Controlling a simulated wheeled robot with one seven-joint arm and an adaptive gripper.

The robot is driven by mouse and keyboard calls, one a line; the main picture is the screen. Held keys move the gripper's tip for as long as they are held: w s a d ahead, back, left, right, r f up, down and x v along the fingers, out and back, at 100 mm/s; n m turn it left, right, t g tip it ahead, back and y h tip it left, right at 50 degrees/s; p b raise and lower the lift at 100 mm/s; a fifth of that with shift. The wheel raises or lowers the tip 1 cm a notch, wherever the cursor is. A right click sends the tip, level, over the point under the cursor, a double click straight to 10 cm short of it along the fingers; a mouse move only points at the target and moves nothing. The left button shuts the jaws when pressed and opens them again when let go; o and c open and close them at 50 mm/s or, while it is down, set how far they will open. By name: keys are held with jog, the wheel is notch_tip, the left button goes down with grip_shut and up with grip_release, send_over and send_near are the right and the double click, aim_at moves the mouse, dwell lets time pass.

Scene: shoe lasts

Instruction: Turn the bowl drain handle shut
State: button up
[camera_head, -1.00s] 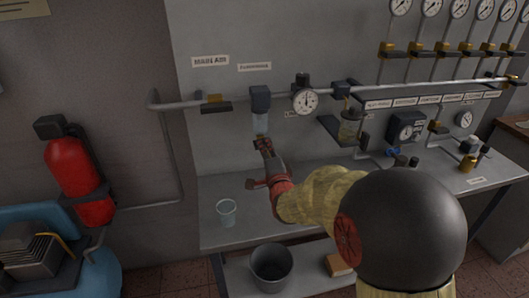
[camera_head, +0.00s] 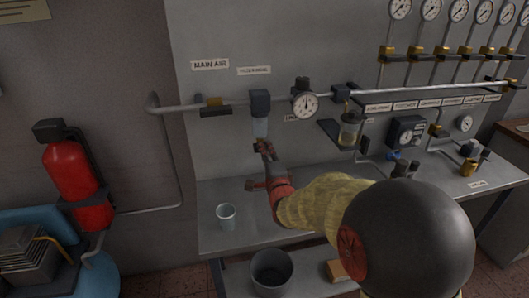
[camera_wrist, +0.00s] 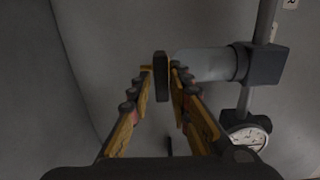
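The clear filter bowl (camera_head: 260,128) hangs upright under a dark block (camera_head: 260,103) on the wall pipe. It lies sideways in the wrist view (camera_wrist: 205,65). The drain handle (camera_wrist: 161,76) is a small dark bar at the bowl's lower end. My gripper (camera_head: 263,147) is just below the bowl, its fingers reaching toward the handle. In the wrist view my gripper (camera_wrist: 161,70) has one fingertip on each side of the handle, with narrow gaps showing. In the head view the fingers largely hide the handle.
A pressure gauge (camera_head: 305,105) and an oil bowl (camera_head: 349,132) are on the pipe line to the right. A glass cup (camera_head: 226,215) stands on the bench (camera_head: 215,187). A bucket (camera_head: 271,270) is below. A fire extinguisher (camera_head: 72,178) is at left.

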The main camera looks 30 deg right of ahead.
jog(key=shift+o, duration=1.2)
jog(key=shift+r, duration=0.1)
jog(key=v, duration=1.2)
